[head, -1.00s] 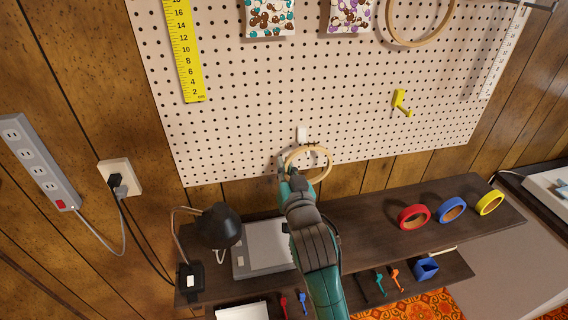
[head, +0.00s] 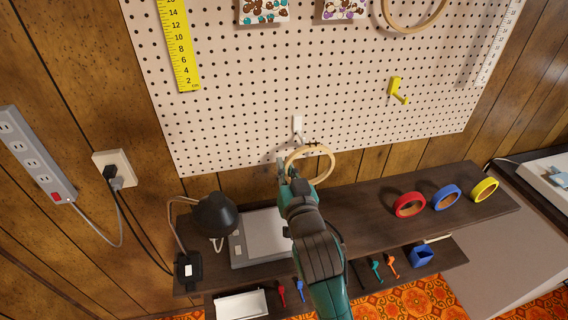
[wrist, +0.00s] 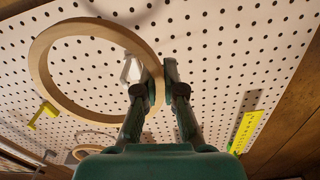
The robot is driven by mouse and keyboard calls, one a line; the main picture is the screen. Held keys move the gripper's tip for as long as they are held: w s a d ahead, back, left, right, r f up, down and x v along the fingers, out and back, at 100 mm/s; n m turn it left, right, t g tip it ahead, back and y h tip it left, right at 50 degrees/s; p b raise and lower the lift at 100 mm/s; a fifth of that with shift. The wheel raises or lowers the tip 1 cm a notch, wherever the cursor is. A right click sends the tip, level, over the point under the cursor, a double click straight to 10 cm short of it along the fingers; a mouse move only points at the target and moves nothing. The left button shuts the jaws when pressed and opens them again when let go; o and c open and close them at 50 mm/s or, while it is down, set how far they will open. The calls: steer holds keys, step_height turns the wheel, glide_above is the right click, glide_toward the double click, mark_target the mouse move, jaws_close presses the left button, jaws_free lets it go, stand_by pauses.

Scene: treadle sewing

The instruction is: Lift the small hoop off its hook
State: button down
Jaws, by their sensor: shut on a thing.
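The small hoop (head: 331,160) is a pale wooden ring in front of the pegboard's lower edge. My gripper (head: 287,166) is shut on its left side. In the wrist view the hoop (wrist: 44,73) fills the left, its right side between my fingertips (wrist: 160,75). The white hook (head: 297,123) is on the pegboard just above the hoop, with its prong showing near the hoop's top. In the wrist view the hook (wrist: 131,70) shows inside the ring's right part. I cannot tell whether the prong still passes through the ring.
The pegboard (head: 240,100) also carries a yellow hook (head: 396,87), a large hoop (head: 385,12) and a yellow ruler (head: 178,50). A dark shelf (head: 360,212) below holds a black lamp (head: 215,214) and tape rolls, including a red one (head: 398,207). The board around the white hook is clear.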

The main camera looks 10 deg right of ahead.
steer(key=shift+s, duration=1.15)
